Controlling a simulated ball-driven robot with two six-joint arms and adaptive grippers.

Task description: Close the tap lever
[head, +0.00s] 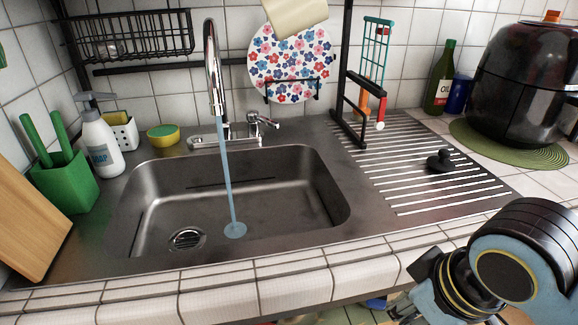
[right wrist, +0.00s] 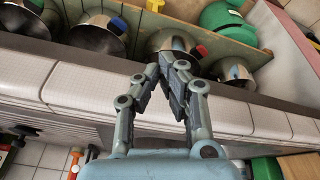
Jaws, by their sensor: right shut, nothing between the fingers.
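The chrome tap (head: 212,75) stands behind the sink (head: 150,215) in the head view. A stream of water (head: 228,170) runs from its spout down into the basin. The tap lever (head: 264,121) is the small chrome handle at the right of the tap base. My right arm is at the lower right of the head view, on the near side of the counter and well apart from the lever. My right gripper (right wrist: 168,62) shows in the right wrist view, shut and empty, with its fingertips together. My left gripper is in neither view.
A drainboard with a small black knob-like object (head: 440,161) lies right of the sink. A black rack frame (head: 347,110) and a flowered plate (head: 290,65) stand near the lever. A soap bottle (head: 100,140) stands left. Several metal pots (right wrist: 172,48) show in the right wrist view.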

